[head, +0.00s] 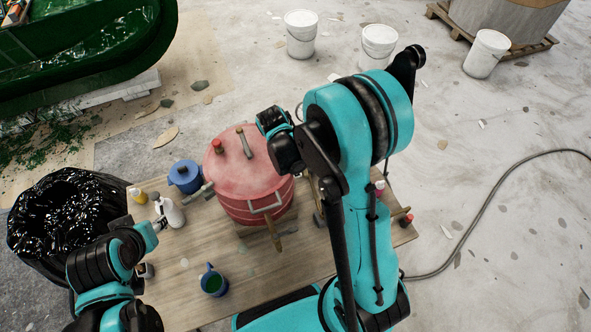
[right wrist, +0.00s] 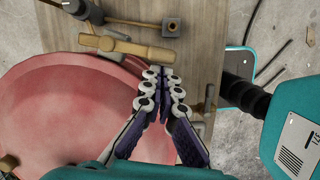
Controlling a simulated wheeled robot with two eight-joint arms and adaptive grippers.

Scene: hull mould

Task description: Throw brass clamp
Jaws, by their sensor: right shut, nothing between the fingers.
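A red pressure pot (head: 250,182) with a round lid stands on the wooden table (head: 180,290). One brass clamp (right wrist: 115,45) shows at the pot's rim in the right wrist view. In the head view a brass-coloured clamp handle (head: 273,236) hangs at the pot's front, and a lever (head: 245,142) stands on the lid. My right gripper (right wrist: 164,80) is shut and empty over the pot's edge, apart from the brass clamp in the picture. My left gripper (head: 157,226) is beside a white bottle; its finger opening is unclear.
A black-bagged bin (head: 60,215) stands left of the table. A blue pot (head: 184,176), white bottle (head: 168,210) and blue mug (head: 213,281) are on the table. White buckets (head: 301,35) stand behind. A hose (head: 500,190) lies on the floor at right.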

